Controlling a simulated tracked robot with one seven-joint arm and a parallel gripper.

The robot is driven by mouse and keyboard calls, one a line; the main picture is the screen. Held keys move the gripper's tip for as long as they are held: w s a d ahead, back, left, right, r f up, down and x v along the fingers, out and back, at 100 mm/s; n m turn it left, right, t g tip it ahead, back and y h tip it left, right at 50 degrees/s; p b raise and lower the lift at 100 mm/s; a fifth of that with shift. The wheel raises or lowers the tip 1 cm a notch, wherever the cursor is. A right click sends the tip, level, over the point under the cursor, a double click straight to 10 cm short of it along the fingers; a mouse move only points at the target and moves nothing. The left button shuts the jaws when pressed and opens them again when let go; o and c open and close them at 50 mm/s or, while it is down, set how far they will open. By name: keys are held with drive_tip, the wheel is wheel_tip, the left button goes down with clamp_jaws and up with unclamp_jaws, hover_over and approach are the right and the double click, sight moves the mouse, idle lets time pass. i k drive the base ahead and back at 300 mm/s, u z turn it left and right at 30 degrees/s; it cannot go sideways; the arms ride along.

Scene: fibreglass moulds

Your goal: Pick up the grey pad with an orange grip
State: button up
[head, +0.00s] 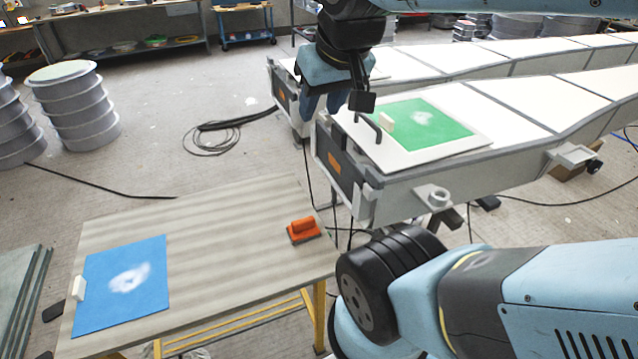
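The grey pad with an orange grip (304,231) lies on the right end of the wooden-topped table (220,240), near its edge. Its orange grip faces up and its grey base shows along the lower side. My gripper (322,108) hangs at the top centre, fingers pointing down, in front of the near end of the white mould. It is well above and apart from the pad. Its two blue fingers look spread, with nothing seen between them.
A blue sheet (122,284) with a white smear and a small white block (78,288) lie at the table's left. A green sheet (420,124) lies on the long white mould (515,105), beside a dark handle (369,128). The table's middle is clear.

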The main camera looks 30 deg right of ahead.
sight(304, 229)
drive_tip(key=k, duration=0.5)
drive_tip(key=z, duration=1.6)
drive_tip(key=k, duration=1.35)
drive_tip(key=u, duration=0.35)
drive_tip(key=i, duration=1)
drive_tip(key=u, duration=0.1)
